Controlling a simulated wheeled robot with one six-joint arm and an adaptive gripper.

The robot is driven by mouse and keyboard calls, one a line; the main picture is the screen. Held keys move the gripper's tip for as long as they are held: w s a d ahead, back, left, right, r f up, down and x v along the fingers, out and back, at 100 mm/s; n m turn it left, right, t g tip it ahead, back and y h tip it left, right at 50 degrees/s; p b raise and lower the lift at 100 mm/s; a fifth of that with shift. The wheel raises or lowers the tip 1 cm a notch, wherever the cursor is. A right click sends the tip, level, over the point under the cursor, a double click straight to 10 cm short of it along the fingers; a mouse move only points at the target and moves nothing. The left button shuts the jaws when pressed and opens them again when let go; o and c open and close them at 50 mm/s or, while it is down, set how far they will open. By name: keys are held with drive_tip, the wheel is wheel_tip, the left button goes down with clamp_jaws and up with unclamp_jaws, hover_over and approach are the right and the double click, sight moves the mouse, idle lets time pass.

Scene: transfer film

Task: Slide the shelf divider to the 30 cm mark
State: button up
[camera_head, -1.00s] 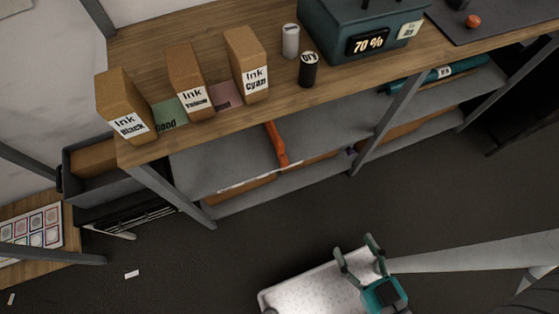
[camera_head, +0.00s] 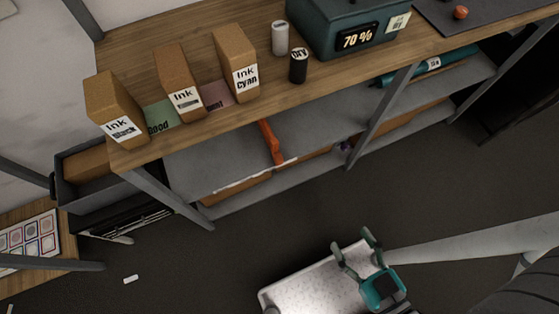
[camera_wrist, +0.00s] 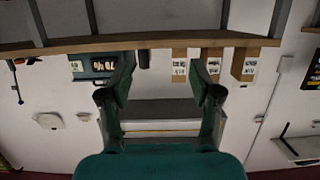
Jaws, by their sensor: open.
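The orange shelf divider (camera_head: 270,142) stands on the grey shelf (camera_head: 208,166) under the wooden bench top, in the left bay. A pale marked strip (camera_head: 240,178) runs along the shelf's front edge by the divider's foot; its numbers are too small to read. My gripper (camera_head: 354,245) is open and empty, out in front of the bench, lower right of the divider and well apart from it. In the wrist view my gripper (camera_wrist: 160,78) has its fingers spread; I cannot make out the divider there.
A grey bench leg (camera_head: 380,115) stands right of the divider and another leg (camera_head: 170,198) left of it. Ink boxes (camera_head: 236,64) and a teal device (camera_head: 345,30) stand on the bench top. A teal roll (camera_head: 430,66) lies on the right shelf. The dark floor before the bench is mostly clear.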

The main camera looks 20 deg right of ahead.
drive_tip(key=shift+c, duration=0.2)
drive_tip(key=shift+f, duration=0.15)
drive_tip(key=shift+c, duration=0.3)
drive_tip(key=g, duration=0.1)
approach(280, 162)
drive_tip(key=shift+x, duration=5.9)
drive_tip(key=shift+f, duration=0.15)
clamp_jaws()
